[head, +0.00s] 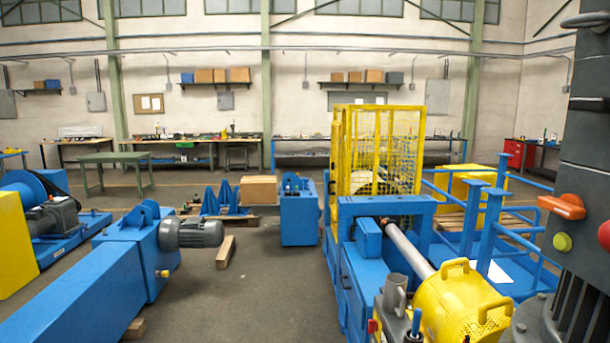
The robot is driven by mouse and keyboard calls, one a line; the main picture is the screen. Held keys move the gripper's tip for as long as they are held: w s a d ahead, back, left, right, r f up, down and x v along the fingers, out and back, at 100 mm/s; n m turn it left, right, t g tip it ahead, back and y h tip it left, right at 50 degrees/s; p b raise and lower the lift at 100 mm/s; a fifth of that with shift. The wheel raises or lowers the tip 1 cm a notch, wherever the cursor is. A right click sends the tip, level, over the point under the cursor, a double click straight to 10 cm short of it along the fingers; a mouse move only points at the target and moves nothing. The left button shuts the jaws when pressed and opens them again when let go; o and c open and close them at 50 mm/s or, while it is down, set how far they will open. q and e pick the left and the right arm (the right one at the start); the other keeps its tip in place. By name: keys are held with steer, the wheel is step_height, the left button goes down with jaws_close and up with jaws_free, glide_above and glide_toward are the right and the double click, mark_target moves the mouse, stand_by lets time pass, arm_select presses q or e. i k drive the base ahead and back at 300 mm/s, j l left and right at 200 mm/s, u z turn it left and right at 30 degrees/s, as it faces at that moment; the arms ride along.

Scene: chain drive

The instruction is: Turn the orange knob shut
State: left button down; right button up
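The orange knob (563,206) is at the right side of the head view. It is a flat, elongated orange handle on the front of a dark grey upright cabinet (590,150). Its long axis lies roughly level, with a slight tilt. A round yellow-green button (562,242) sits just below it. Part of a red button (605,235) shows to its right, cut by the picture's edge. Nothing covers the knob. Neither of my grippers shows in the head view.
A yellow perforated guard drum (462,305) and a blue machine frame (390,207) stand left of the cabinet. Blue railings (490,225) stand behind. A grey ribbed motor (575,315) is below the knob. Open floor (260,290) lies at centre left.

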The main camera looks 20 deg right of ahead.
mark_target(569, 206)
steer(key=i+z, duration=0.45)
steer(key=i+j+z, duration=0.15)
steer(key=i+z, duration=0.3)
steer(key=i+j+z, duration=0.35)
steer(key=z, duration=0.15)
steer(key=i+j+z, duration=0.45)
